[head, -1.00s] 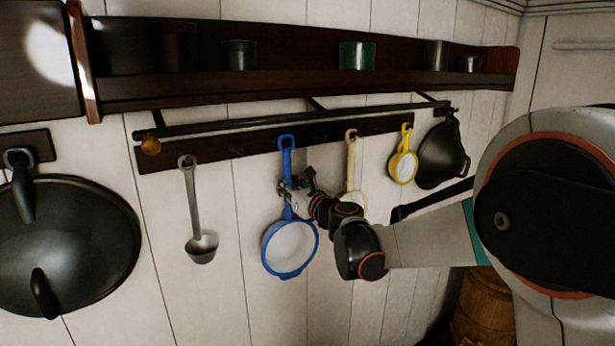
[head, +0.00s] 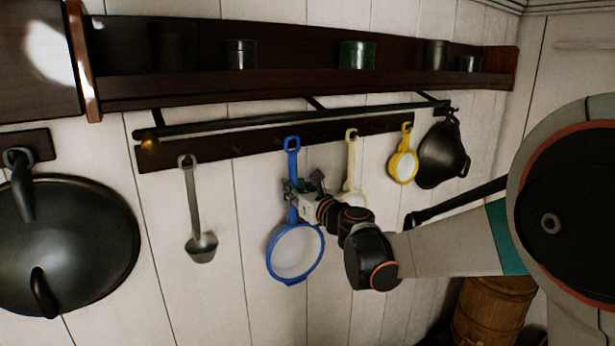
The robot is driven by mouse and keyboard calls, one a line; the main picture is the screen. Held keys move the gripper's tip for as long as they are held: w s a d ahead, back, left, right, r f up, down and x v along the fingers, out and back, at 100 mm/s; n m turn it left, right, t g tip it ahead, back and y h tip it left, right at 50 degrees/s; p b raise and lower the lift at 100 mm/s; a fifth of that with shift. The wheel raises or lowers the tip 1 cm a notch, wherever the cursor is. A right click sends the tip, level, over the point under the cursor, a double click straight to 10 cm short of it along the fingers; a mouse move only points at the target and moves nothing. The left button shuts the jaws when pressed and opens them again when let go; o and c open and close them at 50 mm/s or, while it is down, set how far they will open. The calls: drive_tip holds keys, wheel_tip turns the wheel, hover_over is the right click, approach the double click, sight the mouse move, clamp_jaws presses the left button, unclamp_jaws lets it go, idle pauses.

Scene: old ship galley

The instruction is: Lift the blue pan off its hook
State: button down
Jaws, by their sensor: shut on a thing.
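The blue pan (head: 295,252) has a white inside and a long blue handle with a loop at its top. It hangs upright in front of the wall, below the dark rail, in the middle of the head view. My gripper (head: 293,193) is shut on the pan's handle, a little above the round body. The handle's loop lies in front of the dark hook board (head: 230,147). I cannot tell whether the loop still touches its hook, as the hook is not clearly visible.
A grey ladle (head: 195,215) hangs to the left. A cream pan (head: 352,170), partly behind my arm, a small yellow pan (head: 403,165) and a black pan (head: 442,155) hang to the right. A shelf (head: 300,90) with cups and a metal bar (head: 240,127) run above.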

drive_tip(key=shift+v, duration=2.7)
